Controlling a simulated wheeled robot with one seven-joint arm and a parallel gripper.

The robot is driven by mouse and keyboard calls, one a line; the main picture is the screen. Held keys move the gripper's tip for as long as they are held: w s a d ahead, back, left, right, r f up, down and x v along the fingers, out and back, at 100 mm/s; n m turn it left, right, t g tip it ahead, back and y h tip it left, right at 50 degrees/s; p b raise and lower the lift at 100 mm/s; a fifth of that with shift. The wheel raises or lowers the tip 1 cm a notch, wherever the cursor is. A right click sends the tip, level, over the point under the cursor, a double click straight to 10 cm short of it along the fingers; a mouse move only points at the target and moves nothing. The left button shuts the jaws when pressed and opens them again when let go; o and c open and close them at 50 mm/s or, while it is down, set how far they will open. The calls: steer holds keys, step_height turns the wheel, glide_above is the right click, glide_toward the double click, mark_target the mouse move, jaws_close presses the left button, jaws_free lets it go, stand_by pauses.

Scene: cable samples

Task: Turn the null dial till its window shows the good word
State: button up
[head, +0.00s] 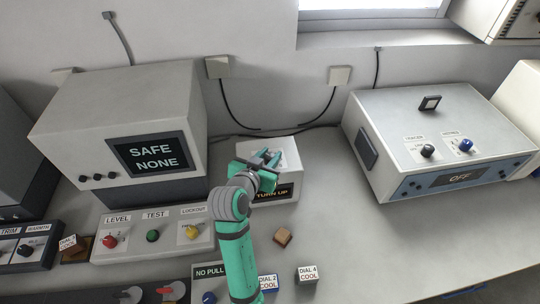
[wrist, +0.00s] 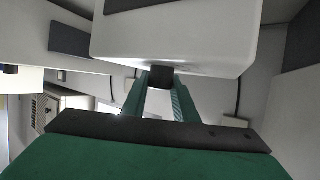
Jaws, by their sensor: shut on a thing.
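A small white box (head: 289,149) stands at the middle of the bench, with a dark window (head: 282,192) on its front. The window shows orange words that read "TURN UP", the left end partly covered by my arm. My gripper (head: 266,158) is over the top of this box. In the wrist view my gripper (wrist: 160,88) is shut on a dark knob (wrist: 161,76) at the white box's face (wrist: 180,45). I take this knob for the null dial; its label is hidden in both views.
A large box with a screen (head: 150,154) reading "SAFE NONE" stands left. A panel (head: 150,245) with red, green and yellow knobs lies before it. A box (head: 440,110) reading "OFF" stands right. Small blocks (head: 307,274) lie in front; the front right bench is clear.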

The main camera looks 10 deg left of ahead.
steer(key=shift+f+m+h, duration=0.15)
steer(key=shift+m+h, duration=0.15)
steer(key=o, duration=1.1)
steer(key=shift+c, duration=0.2)
steer(key=shift+s, duration=0.1)
steer(key=v, duration=1)
steer(key=shift+s+r, duration=0.3)
steer(key=shift+w+a, duration=0.1)
steer(key=shift+a, duration=0.05)
